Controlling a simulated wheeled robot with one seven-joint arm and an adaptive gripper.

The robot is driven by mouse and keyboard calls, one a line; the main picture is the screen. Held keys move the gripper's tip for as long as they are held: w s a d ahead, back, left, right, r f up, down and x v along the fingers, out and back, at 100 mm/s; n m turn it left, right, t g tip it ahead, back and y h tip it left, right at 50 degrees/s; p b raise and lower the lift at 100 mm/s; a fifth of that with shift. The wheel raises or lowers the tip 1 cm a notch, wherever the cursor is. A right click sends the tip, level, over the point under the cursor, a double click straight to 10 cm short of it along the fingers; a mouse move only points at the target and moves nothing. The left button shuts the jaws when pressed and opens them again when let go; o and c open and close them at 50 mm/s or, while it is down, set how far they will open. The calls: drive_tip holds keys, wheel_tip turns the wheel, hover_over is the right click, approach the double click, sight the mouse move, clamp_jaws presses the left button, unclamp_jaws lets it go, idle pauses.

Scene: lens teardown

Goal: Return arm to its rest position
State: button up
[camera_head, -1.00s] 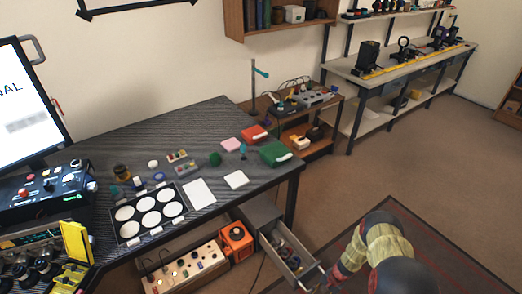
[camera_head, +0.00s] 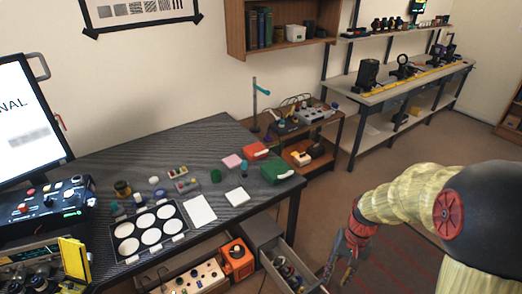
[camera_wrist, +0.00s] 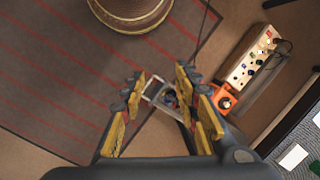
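My gripper (camera_head: 338,272) hangs beside the open drawer (camera_head: 303,284), to its right in the head view, at the end of my raised arm. In the wrist view, the two yellow and grey fingers of my gripper (camera_wrist: 160,84) stand well apart with nothing held between them. The drawer (camera_wrist: 155,88) shows beyond and between the fingertips there, with small dark and coloured items inside. The fingers look clear of it, though the exact distance cannot be told.
The dark desk (camera_head: 225,138) carries a tray of white discs (camera_head: 117,250), a green box (camera_head: 274,171) and several small parts. An orange unit (camera_head: 238,258) sits under it, left of the drawer. A striped rug (camera_wrist: 60,90) covers the floor near me. A shelved cart (camera_head: 325,150) stands behind.

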drive_tip(key=s+a+r+n+t+h, duration=0.1)
drive_tip(key=s+r, duration=0.5)
drive_tip(key=r, duration=0.6)
drive_tip(key=s+a+r+n+t, duration=0.2)
drive_tip(key=s+r+t, duration=0.4)
drive_tip(key=r, duration=0.7)
drive_tip(key=shift+s+a+h, duration=0.15)
drive_tip(key=shift+a+h, duration=0.25)
drive_tip(key=shift+a, duration=0.15)
